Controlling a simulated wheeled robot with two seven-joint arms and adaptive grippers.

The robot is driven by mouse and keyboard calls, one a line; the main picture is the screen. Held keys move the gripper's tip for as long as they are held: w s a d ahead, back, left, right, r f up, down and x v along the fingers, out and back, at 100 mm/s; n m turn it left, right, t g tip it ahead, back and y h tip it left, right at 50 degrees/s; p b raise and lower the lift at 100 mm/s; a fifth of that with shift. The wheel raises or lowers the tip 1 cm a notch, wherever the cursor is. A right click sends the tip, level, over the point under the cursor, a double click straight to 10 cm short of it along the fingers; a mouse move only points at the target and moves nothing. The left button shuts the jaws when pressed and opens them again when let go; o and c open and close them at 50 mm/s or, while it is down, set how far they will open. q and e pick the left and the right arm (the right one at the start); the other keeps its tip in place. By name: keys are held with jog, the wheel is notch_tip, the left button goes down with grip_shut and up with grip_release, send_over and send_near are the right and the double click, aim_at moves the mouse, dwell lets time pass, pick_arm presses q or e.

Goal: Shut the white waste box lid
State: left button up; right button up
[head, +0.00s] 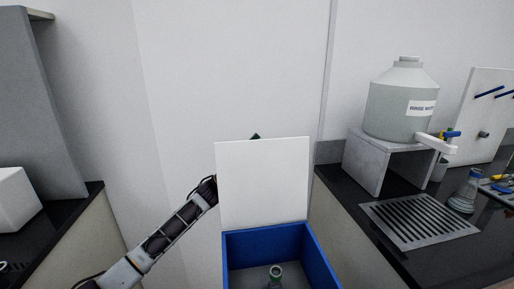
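The white waste box lid (263,182) stands open and upright at the back of the blue waste box (318,262). A small glass vessel with a greenish rim (276,271) is inside the box. My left arm reaches in from the lower left, and its far end passes behind the lid. Only a small dark tip of my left gripper (255,136) shows above the lid's top edge; the rest is hidden behind the lid. I cannot tell whether it touches the lid. My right gripper is not in view.
A dark counter on the right holds a rinse water tank (401,101) on a grey stand (366,164), a drain grille (420,222) and a flask (466,192). A dark counter with a white box (15,199) is at left. A white wall stands behind the box.

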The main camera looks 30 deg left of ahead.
pick_arm(q)
grip_shut()
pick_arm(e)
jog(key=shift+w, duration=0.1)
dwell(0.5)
